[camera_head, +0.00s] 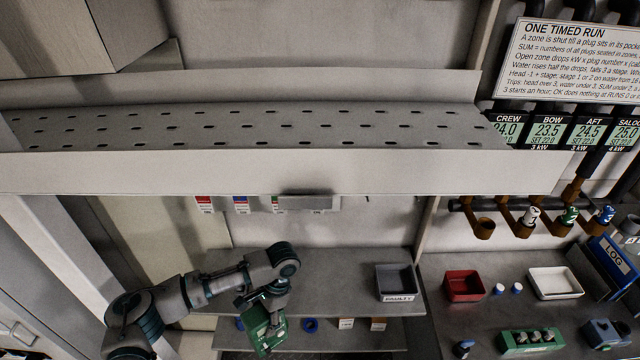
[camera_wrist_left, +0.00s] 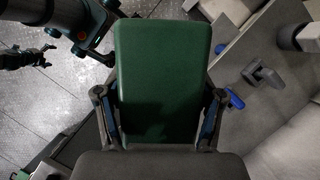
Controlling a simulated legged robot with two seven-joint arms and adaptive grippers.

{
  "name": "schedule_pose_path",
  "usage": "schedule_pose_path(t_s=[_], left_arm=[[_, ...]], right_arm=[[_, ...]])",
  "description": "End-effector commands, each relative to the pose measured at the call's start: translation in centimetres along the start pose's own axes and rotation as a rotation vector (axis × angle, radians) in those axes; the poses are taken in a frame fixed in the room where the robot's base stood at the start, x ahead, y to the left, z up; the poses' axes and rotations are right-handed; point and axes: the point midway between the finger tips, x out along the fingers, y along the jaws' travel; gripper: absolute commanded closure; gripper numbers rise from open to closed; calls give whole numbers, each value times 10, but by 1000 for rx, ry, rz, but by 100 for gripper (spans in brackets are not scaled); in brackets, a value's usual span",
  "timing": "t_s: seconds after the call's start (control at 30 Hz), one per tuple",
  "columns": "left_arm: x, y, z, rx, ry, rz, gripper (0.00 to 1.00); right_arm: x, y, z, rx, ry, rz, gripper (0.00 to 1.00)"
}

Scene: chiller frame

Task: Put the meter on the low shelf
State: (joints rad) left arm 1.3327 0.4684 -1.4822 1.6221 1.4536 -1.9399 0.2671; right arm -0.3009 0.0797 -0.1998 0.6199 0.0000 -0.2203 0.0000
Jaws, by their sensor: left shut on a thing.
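My left gripper (camera_head: 264,306) is shut on a green box-shaped meter (camera_head: 267,336). It holds the meter in front of the lower shelves, below the perforated top shelf. In the left wrist view the meter (camera_wrist_left: 163,80) fills the middle, with a dark finger on each side. A grey shelf (camera_head: 335,292) runs behind the gripper, and a lower shelf (camera_head: 410,332) lies under it. I cannot tell whether the meter touches either shelf. A dark claw-like shape (camera_wrist_left: 28,58) in the left wrist view may be my right gripper; its jaws are unclear.
The perforated shelf (camera_head: 250,125) spans above with a pale front lip. A grey bin marked FAULTY (camera_head: 398,280) stands right on the grey shelf. A blue ring (camera_head: 311,325) and small labelled boxes sit lower. A red bin (camera_head: 464,285) and white tray (camera_head: 555,283) stand further right.

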Motion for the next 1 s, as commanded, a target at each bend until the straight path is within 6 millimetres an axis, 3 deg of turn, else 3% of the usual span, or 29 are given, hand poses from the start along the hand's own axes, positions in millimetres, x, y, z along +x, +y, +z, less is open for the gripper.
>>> schedule_pose_path(t_s=[0.1,0.2,0.33,0.5,1.0], left_arm=[[-3,-26,14,-363,2,152,95],[-5,-40,22,-588,3,245,95],[-9,-50,28,-763,4,318,95],[-10,-53,29,-833,3,347,95],[-11,-54,30,-830,5,339,95]], right_arm=[[0,0,0,0,0,0,8],[0,0,0,0,0,0,8],[0,0,0,0,0,0,8],[0,0,0,0,0,0,8],[0,0,-1,0,1,0,8]])
